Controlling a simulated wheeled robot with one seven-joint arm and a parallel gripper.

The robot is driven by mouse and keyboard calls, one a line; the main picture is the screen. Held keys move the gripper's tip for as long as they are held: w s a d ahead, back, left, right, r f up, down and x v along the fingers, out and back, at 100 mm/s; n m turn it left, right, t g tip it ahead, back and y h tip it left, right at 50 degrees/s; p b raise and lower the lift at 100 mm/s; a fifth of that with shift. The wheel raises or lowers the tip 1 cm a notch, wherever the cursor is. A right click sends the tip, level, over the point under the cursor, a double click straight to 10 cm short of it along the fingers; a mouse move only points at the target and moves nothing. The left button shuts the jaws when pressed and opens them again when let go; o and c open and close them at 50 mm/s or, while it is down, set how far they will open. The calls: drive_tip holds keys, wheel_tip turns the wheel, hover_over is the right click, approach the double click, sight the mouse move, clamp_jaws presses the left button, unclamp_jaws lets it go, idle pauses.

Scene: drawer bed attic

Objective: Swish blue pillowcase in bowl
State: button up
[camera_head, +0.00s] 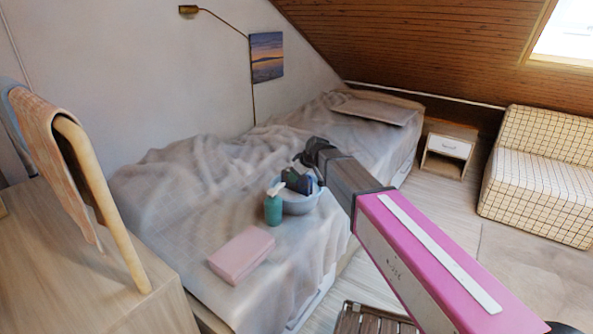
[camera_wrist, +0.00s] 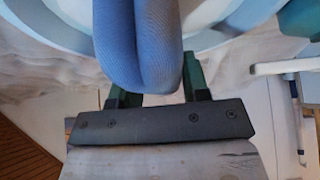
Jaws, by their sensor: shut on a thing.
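My gripper (camera_wrist: 155,95) is shut on the blue pillowcase (camera_wrist: 138,50), which fills the space between the fingers in the wrist view as a soft folded bundle. The pale bowl (camera_head: 303,206) stands on the bed in the head view. The bowl's pale blue and white curved surface (camera_wrist: 226,14) also shows behind the pillowcase in the wrist view. I cannot tell how deep the pillowcase sits in the bowl.
A green bottle with a white top (camera_head: 273,206) stands close to the bowl's left side. A pink folded cloth or box (camera_head: 241,254) lies nearer on the rumpled bed cover (camera_head: 180,200). A wooden desk (camera_head: 80,270) is at left, and a slatted wooden item (camera_head: 365,320) is on the floor.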

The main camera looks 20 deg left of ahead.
sight(296, 183)
drive_tip(key=shift+f, duration=2)
drive_tip(key=shift+s+a, duration=0.15)
drive_tip(key=shift+s, duration=0.45)
drive_tip(key=shift+w+d, duration=0.25)
drive_tip(key=shift+w, duration=0.95)
drive_tip(key=shift+s+a, duration=0.1)
drive_tip(key=shift+s, duration=0.5)
drive_tip(key=shift+s+a, duration=0.15)
drive_tip(key=shift+s, duration=0.45)
drive_tip(key=shift+w, duration=0.6)
